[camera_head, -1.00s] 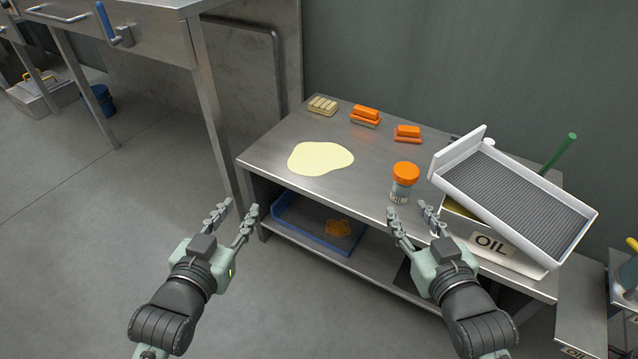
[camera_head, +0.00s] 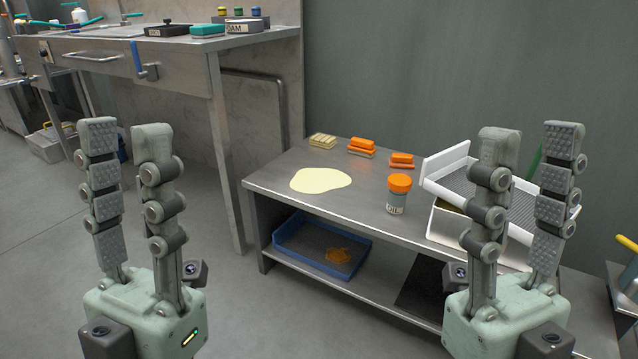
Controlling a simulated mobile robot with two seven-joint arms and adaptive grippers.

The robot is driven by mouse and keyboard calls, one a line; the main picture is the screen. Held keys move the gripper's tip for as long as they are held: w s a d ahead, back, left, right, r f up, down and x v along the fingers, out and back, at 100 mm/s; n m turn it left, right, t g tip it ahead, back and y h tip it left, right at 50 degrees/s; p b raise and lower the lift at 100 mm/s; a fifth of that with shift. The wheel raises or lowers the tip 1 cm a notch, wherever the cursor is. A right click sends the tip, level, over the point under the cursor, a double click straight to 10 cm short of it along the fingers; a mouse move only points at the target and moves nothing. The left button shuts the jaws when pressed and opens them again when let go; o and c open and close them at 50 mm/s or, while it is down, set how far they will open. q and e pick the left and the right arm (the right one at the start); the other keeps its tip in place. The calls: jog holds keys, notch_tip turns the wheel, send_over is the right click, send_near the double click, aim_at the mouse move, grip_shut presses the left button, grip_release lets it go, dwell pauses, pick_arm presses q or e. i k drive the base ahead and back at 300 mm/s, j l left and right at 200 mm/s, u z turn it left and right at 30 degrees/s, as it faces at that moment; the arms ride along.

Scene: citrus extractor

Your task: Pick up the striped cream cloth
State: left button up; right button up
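The striped cream cloth (camera_head: 322,141) looks like a small folded block with darker stripes. It lies flat at the back left of the low steel table (camera_head: 270,184). My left gripper (camera_head: 125,130) is raised, fingers upward, in the left foreground. It is open and empty, well left of the cloth and apart from it. My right gripper (camera_head: 532,138) is also raised, open and empty, to the right of the cloth. Its fingers hide part of the white tray and box behind.
A flat pale yellow patch (camera_head: 320,180) lies in front of the cloth. Orange pieces (camera_head: 362,145) (camera_head: 401,159) sit to its right. An orange-lidded jar (camera_head: 398,195), a ribbed white tray (camera_head: 447,162) and a blue tray (camera_head: 290,240) on the lower shelf are nearby. A taller counter (camera_head: 185,62) stands left.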

aim_at(324, 142)
jog(key=i+j+z, duration=0.1)
jog(key=z, duration=0.3)
jog(key=i+j+z, duration=0.2)
jog(key=z, duration=0.2)
jog(key=i+j+z, duration=0.15)
jog(key=z, duration=0.25)
jog(key=i+j, duration=0.15)
jog(key=j, duration=0.2)
jog(key=i+j+z, duration=0.1)
jog(key=j, duration=0.25)
jog(key=i+j+z, duration=0.1)
jog(key=j, duration=0.25)
jog(key=i+j, duration=0.15)
jog(key=j, duration=0.25)
